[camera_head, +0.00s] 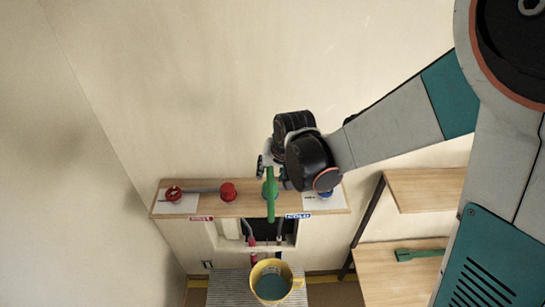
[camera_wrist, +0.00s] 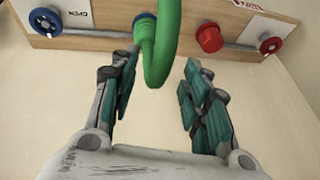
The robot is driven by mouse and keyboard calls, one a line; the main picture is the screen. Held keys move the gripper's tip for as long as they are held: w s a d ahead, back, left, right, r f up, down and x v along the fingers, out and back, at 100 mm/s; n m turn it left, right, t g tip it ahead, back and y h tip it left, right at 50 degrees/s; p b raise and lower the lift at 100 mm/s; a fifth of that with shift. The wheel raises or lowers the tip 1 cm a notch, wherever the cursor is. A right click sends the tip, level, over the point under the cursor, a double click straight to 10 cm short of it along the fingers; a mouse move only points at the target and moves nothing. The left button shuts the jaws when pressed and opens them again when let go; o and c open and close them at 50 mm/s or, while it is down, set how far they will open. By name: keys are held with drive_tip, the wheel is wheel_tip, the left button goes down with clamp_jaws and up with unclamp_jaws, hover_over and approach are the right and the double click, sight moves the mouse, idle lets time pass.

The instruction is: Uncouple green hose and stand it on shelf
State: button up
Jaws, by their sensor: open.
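The green hose (camera_head: 270,197) hangs from the middle of a wooden wall board, between the HOT and COLD labels. In the wrist view the hose (camera_wrist: 164,45) curves down from a fitting on the board (camera_wrist: 145,30). My gripper (camera_wrist: 158,68) is open, its fingers on either side of the hose's lower bend, with visible gaps. In the head view my gripper (camera_head: 268,170) is at the board, partly hidden by my wrist. A wooden shelf (camera_head: 425,190) stands at the right, with a lower board (camera_head: 395,275) under it.
On the wall board (camera_head: 247,209) are a red wheel (camera_head: 173,193), a red knob (camera_head: 228,191) and a blue wheel (camera_wrist: 44,20). Below is a wall opening with short hoses. A yellow bucket (camera_head: 271,280) stands below. A green tool-like object (camera_head: 420,254) lies on the lower shelf board.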

sight(271, 172)
drive_tip(key=shift+b+x, duration=0.65)
drive_tip(key=shift+x, duration=1.05)
drive_tip(key=c, duration=0.9)
clamp_jaws()
